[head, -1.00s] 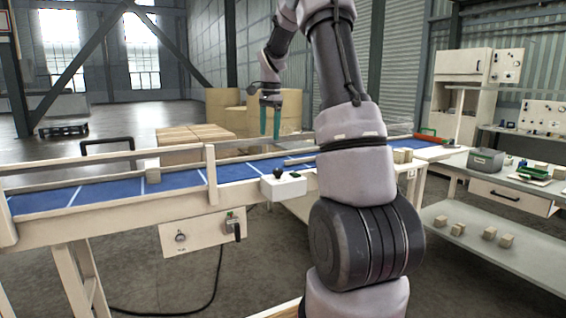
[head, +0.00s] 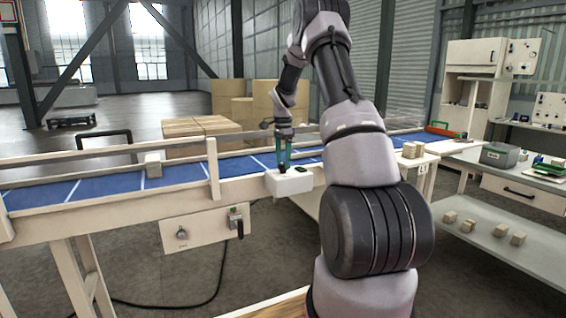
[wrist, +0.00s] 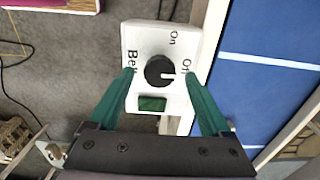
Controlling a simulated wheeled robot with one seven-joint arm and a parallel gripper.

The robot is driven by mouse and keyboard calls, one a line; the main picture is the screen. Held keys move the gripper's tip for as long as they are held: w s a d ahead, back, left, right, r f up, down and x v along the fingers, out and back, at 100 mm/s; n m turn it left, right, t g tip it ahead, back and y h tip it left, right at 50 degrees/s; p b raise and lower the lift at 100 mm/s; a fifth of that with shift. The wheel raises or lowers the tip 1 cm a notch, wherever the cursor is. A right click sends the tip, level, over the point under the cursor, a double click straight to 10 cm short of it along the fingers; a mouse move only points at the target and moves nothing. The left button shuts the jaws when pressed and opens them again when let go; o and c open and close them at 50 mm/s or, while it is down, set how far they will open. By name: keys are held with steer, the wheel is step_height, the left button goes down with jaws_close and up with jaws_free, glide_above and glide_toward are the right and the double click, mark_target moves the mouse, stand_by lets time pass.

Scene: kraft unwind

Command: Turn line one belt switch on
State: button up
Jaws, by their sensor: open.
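The belt switch box is a white box (head: 290,184) on the near edge of the conveyor in the head view. In the wrist view the box (wrist: 146,40) carries a black round knob (wrist: 158,70), the words "Belt", "On" and "Off", and a dark green rectangle (wrist: 152,103). The knob's white mark points right, by "Off". My gripper (head: 284,163) is directly over the box with its green fingers pointing down. In the wrist view my gripper (wrist: 159,73) is open, one finger on each side of the knob. Whether the fingers touch it I cannot tell.
The blue conveyor belt (head: 100,188) runs behind the box, with a small block (head: 153,165) on it. A panel (head: 205,230) with a knob and a black handle hangs below the conveyor frame.

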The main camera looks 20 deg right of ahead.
steer(key=shift+f, duration=0.5)
steer(key=shift+c, duration=0.4)
jaws_close()
